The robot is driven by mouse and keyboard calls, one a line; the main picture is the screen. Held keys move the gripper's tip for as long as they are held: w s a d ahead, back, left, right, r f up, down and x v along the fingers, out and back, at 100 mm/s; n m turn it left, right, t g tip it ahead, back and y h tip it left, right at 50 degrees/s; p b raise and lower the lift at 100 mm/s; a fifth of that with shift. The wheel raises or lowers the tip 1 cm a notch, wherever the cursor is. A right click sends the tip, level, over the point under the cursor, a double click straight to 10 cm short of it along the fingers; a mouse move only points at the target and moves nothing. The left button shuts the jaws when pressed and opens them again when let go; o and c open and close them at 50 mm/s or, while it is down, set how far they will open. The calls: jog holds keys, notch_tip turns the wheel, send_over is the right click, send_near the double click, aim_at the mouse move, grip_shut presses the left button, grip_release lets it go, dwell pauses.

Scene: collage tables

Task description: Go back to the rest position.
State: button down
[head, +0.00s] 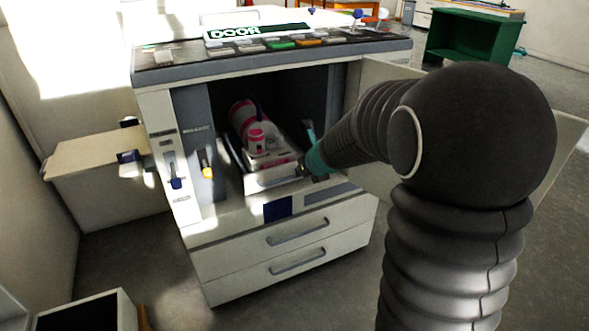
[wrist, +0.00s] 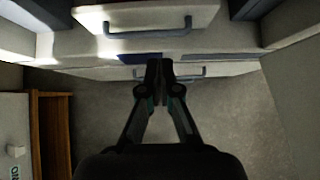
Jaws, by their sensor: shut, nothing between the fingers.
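My gripper (wrist: 160,64) is shut and empty in the wrist view, its fingertips together in front of the white cabinet's face. In the head view my dark arm reaches in from the right, and the gripper end (head: 303,170) shows small beside the open compartment, at the right of a white tray (head: 272,181). I cannot tell from the head view whether it touches the tray. The white cabinet (head: 230,262) stands in the middle of the head view.
The tray holds a pink-striped cylinder (head: 241,116) and a smaller pink and white item (head: 256,140). A pale door panel (head: 380,72) stands open at the right. A side shelf (head: 88,153) juts out left. A white box (wrist: 14,140) is at lower left. Grey floor (wrist: 235,115) is clear in front.

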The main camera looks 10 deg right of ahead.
jog(key=s+a+n+g+y, duration=0.1)
jog(key=s+a+n+g, duration=0.25)
jog(key=s+n, duration=1.4)
jog(key=s+d+r+n+h, duration=0.1)
jog(key=s+r+n, duration=0.2)
jog(key=s+n, duration=0.5)
jog(key=s+d+r+n+h, duration=0.2)
jog(key=s+r+n, duration=0.2)
jog(key=s+n, duration=0.4)
jog(key=shift+s+r, duration=0.3)
jog(key=shift+s, duration=0.15)
